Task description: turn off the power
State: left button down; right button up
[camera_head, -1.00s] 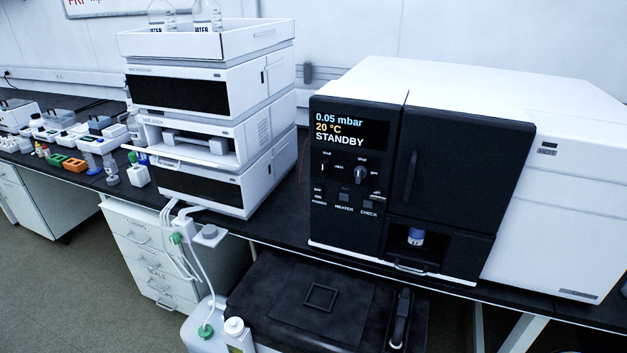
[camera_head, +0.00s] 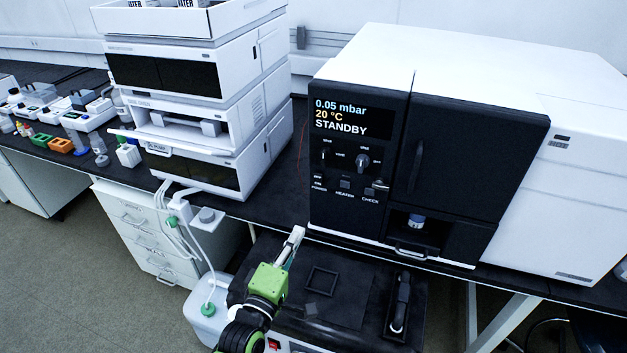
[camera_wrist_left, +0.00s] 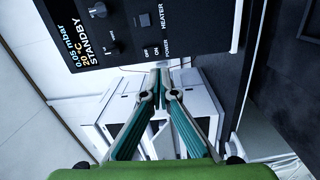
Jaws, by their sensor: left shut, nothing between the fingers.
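The instrument (camera_head: 400,220) has a white top and a black front, with a lit display (camera_head: 350,117) reading 0.05 mbar, 20 °C, STANDBY. The small power switch (camera_head: 318,182), labelled OFF, ON and POWER, is low on the left of its panel. The power label also shows in the left wrist view (camera_wrist_left: 150,50), near the fingertips; the switch position is too small to tell. My left gripper (camera_head: 298,232) is shut and empty, below and left of the switch and apart from it. In the left wrist view its fingertips (camera_wrist_left: 160,72) meet beneath the panel. My right gripper is out of view.
Round knobs (camera_head: 362,162) and HEATER and CHECK buttons (camera_head: 345,184) sit near the switch. A stack of white modules (camera_head: 200,105) stands left. A black box (camera_head: 330,310) with a red switch (camera_head: 274,345) is below the bench edge.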

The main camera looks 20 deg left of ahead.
aim_at(317, 176)
pick_arm(q)
jog(key=shift+w+a+r+n+t, duration=0.1)
jog(key=shift+a+r+n+t, duration=0.1)
jog(key=shift+r+n, duration=0.25)
jog(key=shift+w+a+r+n+t, duration=0.15)
jog(key=shift+r+n+t, duration=0.1)
jog(key=shift+r, duration=0.4)
jog(key=w+p, duration=0.1)
jog(key=w, duration=0.3)
jog(key=w+r+p, duration=0.1)
jog(key=w, duration=0.3)
jog(key=w+p, duration=0.1)
jog(key=w, duration=0.3)
jog(key=shift+w+d+r, duration=0.15)
jog(key=shift+d+r, duration=0.05)
jog(key=shift+r, duration=0.15)
jog(key=shift+w+p, duration=0.3)
jog(key=shift+w, duration=0.45)
jog(key=shift+w, duration=0.15)
jog(key=shift+r, duration=0.2)
